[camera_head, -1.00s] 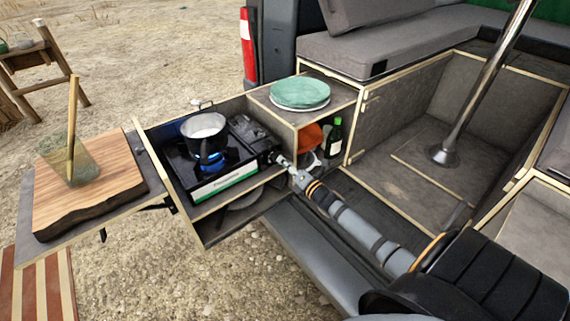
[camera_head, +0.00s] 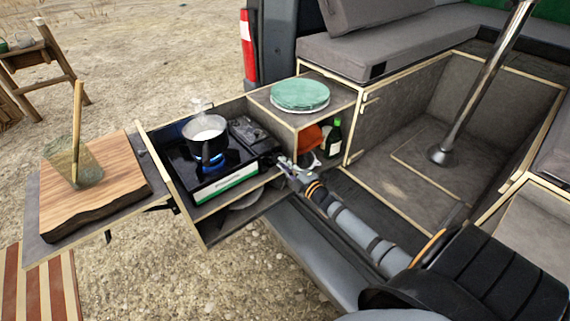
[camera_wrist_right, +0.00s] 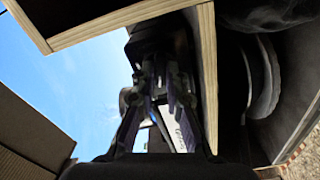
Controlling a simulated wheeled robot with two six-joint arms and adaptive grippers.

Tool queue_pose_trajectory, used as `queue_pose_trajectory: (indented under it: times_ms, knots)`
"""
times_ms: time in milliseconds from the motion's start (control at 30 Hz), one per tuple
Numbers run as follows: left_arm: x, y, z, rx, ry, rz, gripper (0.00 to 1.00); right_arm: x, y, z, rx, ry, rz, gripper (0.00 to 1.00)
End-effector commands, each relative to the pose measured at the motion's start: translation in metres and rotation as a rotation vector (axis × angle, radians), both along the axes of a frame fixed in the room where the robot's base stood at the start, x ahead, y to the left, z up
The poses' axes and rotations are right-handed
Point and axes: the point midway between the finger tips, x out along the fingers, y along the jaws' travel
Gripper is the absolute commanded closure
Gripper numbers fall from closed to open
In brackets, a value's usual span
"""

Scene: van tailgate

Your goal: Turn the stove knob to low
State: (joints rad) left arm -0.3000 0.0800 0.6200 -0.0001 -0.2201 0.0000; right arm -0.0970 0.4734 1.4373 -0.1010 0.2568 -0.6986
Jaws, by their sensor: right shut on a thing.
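The camping stove (camera_head: 226,187) is black with a white and green front strip and sits in the pulled-out drawer. A small dark pot (camera_head: 205,137) with pale contents stands on its burner, with blue flame under it and steam above. My right gripper (camera_head: 282,161) is at the stove's right front end, shut on the stove knob. The fingers hide the knob, and its setting cannot be read. In the right wrist view the two fingers (camera_wrist_right: 161,84) close in on a dark part of the stove, with the lettered strip (camera_wrist_right: 184,132) beside them. My left gripper is not in view.
Green plates (camera_head: 300,94) lie on the cabinet top to the right of the stove. A green bottle (camera_head: 333,137) and an orange item stand in the cubby close to my gripper. A wooden board (camera_head: 100,207) with a glass is at left.

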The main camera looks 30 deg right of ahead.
Motion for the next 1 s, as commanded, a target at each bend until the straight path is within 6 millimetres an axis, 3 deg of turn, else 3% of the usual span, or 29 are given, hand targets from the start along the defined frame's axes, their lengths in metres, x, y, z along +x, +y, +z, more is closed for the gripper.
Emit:
queue_pose_trajectory:
  times_ms: [500,1000]
  knots:
    - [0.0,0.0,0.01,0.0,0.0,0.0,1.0,0.0,0.0,0.0,0.442,0.036,-0.001,1.0]
    - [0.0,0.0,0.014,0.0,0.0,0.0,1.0,0.0,0.0,-0.001,0.628,0.051,-0.001,1.0]
